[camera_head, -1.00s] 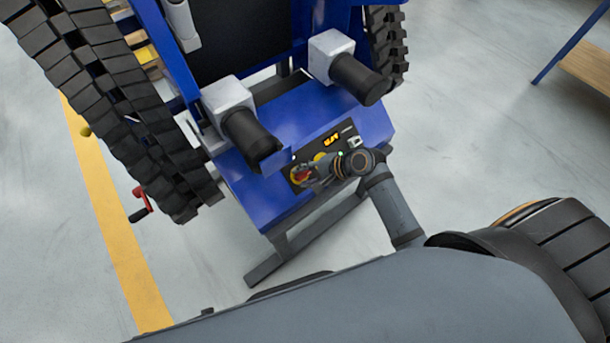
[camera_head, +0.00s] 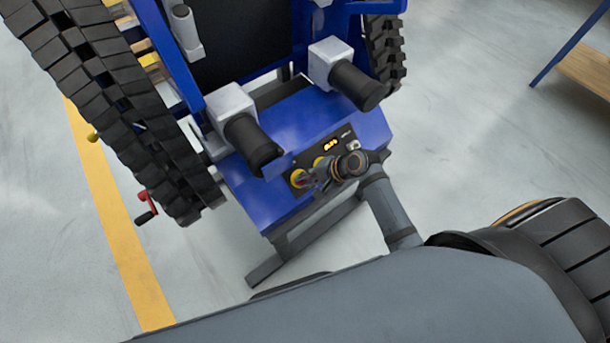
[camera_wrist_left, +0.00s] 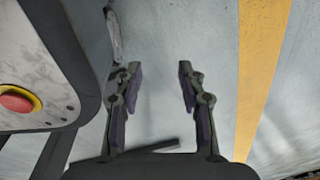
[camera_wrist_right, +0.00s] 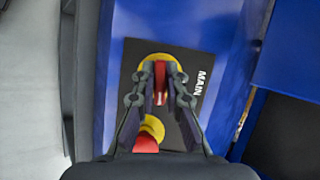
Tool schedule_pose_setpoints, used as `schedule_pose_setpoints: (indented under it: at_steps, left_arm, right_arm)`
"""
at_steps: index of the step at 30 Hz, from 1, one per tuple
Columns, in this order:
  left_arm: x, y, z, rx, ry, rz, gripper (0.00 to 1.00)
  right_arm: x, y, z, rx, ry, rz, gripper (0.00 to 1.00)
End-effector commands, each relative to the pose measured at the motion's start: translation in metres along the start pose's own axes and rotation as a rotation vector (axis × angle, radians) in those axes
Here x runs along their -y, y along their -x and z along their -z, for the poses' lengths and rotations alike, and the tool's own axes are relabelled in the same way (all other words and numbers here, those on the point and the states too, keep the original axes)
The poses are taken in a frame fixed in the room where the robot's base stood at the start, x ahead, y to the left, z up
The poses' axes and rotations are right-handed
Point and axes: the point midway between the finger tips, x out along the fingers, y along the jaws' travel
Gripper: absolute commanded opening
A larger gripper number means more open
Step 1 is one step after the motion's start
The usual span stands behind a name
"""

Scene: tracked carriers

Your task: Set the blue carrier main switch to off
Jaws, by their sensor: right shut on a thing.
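The blue carrier (camera_head: 270,185) stands ahead in the head view, with a black control panel (camera_head: 342,137) on its front box. In the right wrist view, the main switch (camera_wrist_right: 160,80) is a red handle on a yellow disc beside the word MAIN. The handle lies along the picture's vertical. My right gripper (camera_wrist_right: 159,72) is shut on this handle, one finger on each side. In the head view my right gripper (camera_head: 310,182) partly hides the switch. My left gripper (camera_wrist_left: 157,68) is open and empty above the floor in the left wrist view.
A second red and yellow control (camera_wrist_right: 149,134) sits close to the switch, partly behind my right gripper. Two black cylinders (camera_head: 250,142) (camera_head: 357,86) overhang the box.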

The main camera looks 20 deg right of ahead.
Motion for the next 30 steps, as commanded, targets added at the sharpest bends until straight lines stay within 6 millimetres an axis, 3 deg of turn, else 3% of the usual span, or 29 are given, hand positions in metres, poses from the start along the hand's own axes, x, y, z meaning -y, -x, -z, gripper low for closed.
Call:
schedule_pose_setpoints:
  at_steps: [3, 15, 30]
  left_arm:
    - [0.0, 0.018, -0.03, 0.014, -0.001, -0.001, 0.4]
    - [0.005, 0.074, -0.021, 0.009, -0.001, -0.001, 0.4]
    - [0.009, 0.13, -0.015, 0.009, -0.001, -0.002, 0.4]
  right_arm:
    - [0.005, 0.006, -0.002, 0.002, 0.087, -0.041, 0.0]
    - [0.004, 0.006, -0.002, 0.004, 0.44, -0.187, 0.0]
    - [0.003, 0.004, -0.002, 0.003, 0.88, -0.367, 0.0]
